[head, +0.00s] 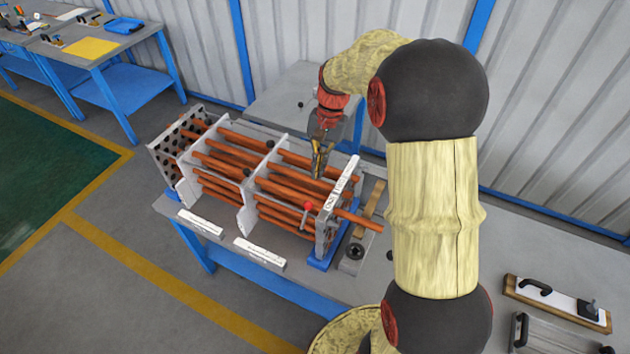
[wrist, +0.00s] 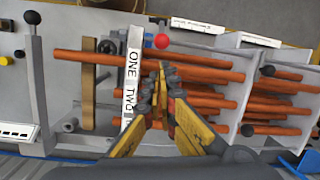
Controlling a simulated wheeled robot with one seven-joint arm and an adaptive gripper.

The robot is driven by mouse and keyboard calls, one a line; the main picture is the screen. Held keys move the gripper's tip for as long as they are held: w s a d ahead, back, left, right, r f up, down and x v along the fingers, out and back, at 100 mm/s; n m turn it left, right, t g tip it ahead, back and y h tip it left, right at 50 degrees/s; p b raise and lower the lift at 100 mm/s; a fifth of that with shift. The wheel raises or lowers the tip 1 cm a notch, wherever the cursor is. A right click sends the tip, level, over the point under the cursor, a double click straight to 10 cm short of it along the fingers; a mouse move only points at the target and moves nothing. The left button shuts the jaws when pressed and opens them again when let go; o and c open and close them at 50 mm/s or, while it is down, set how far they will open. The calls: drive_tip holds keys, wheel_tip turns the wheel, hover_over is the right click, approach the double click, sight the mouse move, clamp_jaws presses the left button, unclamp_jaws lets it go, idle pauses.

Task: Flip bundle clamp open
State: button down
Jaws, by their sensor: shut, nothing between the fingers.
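A bundle of copper-coloured tubes (head: 222,158) runs through upright grey plates on the bench; the tubes also show in the wrist view (wrist: 203,74). A lever with a red ball knob (head: 308,206) stands at the near side, by the white-topped end plate (head: 341,187). In the wrist view the red knob (wrist: 161,41) is just beyond my fingertips. I cannot tell for certain which part is the bundle clamp. My gripper (head: 317,174) is shut and empty above the tubes, near the end plate. Its closed fingers (wrist: 164,78) point toward the red knob, seemingly apart from it.
Black knobs (wrist: 268,70) sit on the middle plates. A long grey lever with a black knob (wrist: 32,18) stands left in the wrist view. One tube (head: 358,219) sticks out past the end plate. White label blocks (head: 260,254) lie along the bench's front edge.

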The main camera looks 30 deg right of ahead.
sight(305, 217)
drive_tip(key=shift+w+d+f+m, duration=0.3)
drive_tip(key=shift+d+f, duration=0.1)
drive_tip(key=shift+d, duration=0.15)
drive_tip(key=x, duration=1)
drive_tip(key=shift+s+a+r, duration=0.1)
drive_tip(key=shift+a, duration=0.05)
drive_tip(key=shift+a+r, duration=0.1)
